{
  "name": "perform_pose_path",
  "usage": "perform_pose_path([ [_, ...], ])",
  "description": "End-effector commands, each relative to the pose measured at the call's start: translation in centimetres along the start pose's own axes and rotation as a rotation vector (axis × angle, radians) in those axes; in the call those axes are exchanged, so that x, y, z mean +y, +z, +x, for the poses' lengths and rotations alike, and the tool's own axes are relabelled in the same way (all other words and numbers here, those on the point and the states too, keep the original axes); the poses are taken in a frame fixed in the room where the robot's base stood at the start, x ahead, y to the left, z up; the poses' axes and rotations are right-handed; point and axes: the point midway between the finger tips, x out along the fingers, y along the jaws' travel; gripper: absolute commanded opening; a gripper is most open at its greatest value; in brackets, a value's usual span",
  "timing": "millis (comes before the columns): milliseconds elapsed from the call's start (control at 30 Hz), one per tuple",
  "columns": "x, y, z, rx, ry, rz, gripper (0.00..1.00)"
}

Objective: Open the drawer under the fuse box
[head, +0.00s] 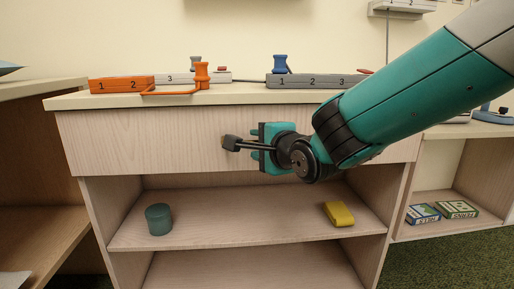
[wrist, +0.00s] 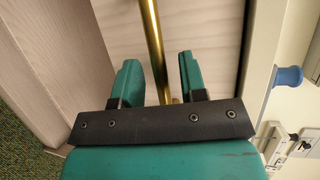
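The drawer (head: 140,142) is a wide pale wood front below the cabinet top, and it looks shut, flush with the cabinet. In the wrist view a brass bar handle (wrist: 155,50) runs across the drawer front (wrist: 206,45). My gripper (head: 260,147) is at the middle of the drawer front and hides the handle in the head view. In the wrist view my gripper (wrist: 159,80) has its two teal fingers apart, one on each side of the bar, with gaps visible. A pale wall box (head: 403,6) at the top right may be the fuse box.
An orange power strip (head: 122,84) and a grey one (head: 315,80) lie on the cabinet top (head: 235,98). A green cup (head: 158,219) and a yellow block (head: 338,214) sit on the open shelf (head: 240,232) below. Other shelving stands at both sides.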

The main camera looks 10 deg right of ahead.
Motion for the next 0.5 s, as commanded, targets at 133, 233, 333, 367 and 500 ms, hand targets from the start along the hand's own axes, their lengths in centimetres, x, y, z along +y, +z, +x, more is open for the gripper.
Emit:
perform_pose_path([
  [133, 0.07, 0.00, 1.03, 0.000, 0.000, 0.000, 0.39],
  [233, -0.01, 0.02, 1.20, -0.001, 0.000, 0.000, 0.39],
  [333, -0.03, 0.02, 1.19, -0.001, 0.000, 0.000, 0.39],
  [367, -0.03, 0.02, 1.18, -0.001, 0.000, 0.000, 0.39],
  [500, -0.03, 0.02, 1.16, -0.001, 0.000, 0.000, 0.20],
])
